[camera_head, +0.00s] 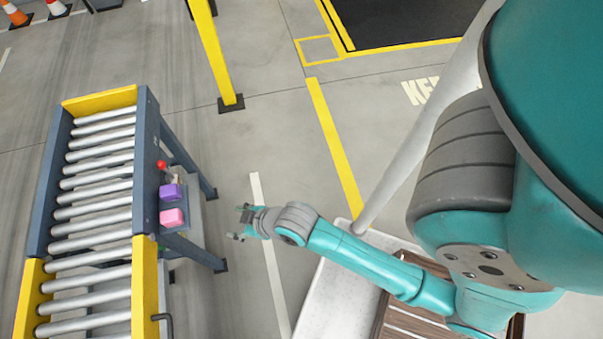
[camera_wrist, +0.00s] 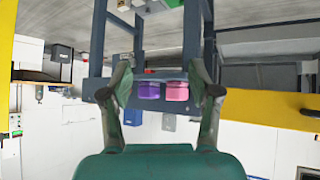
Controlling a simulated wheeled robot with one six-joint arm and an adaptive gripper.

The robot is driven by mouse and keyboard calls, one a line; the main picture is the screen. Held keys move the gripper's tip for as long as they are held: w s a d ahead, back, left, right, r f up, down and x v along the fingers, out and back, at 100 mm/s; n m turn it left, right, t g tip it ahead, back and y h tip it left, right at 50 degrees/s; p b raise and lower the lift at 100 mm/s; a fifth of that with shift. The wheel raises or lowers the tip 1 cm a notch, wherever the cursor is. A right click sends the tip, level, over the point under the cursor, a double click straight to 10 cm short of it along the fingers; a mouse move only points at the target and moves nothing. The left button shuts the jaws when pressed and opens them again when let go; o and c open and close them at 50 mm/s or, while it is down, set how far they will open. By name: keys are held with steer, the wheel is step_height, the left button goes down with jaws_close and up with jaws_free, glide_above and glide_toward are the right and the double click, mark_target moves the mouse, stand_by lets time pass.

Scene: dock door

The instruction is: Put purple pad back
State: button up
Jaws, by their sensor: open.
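The purple pad (camera_head: 169,192) is a small block on the side of the roller conveyor (camera_head: 148,130), on or against a grey ledge at the conveyor's right side. A pink pad (camera_head: 172,217) sits beside it, nearer the camera. In the wrist view the purple pad (camera_wrist: 149,90) and the pink pad (camera_wrist: 177,91) show side by side between my fingers, farther off. My gripper (camera_head: 240,223) is open and empty, to the right of the pads and apart from them. It also shows in the wrist view (camera_wrist: 162,88).
A red knob (camera_head: 161,164) stands near the purple pad. A yellow post (camera_head: 217,55) rises behind the conveyor. Traffic cones (camera_head: 16,13) stand at the far left. The floor between the conveyor and my arm is clear, with a white line (camera_head: 268,240).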

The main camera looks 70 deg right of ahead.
steer(key=s+r+m+t, duration=0.1)
steer(key=s+r+t, duration=0.1)
steer(key=s+r, duration=0.5)
steer(key=s+r+m+t, duration=0.1)
steer(key=s+r+t, duration=0.2)
steer(key=s+r, duration=0.5)
steer(key=s, duration=0.6)
steer(key=shift+s+h, duration=0.4)
steer(key=shift+a, duration=0.15)
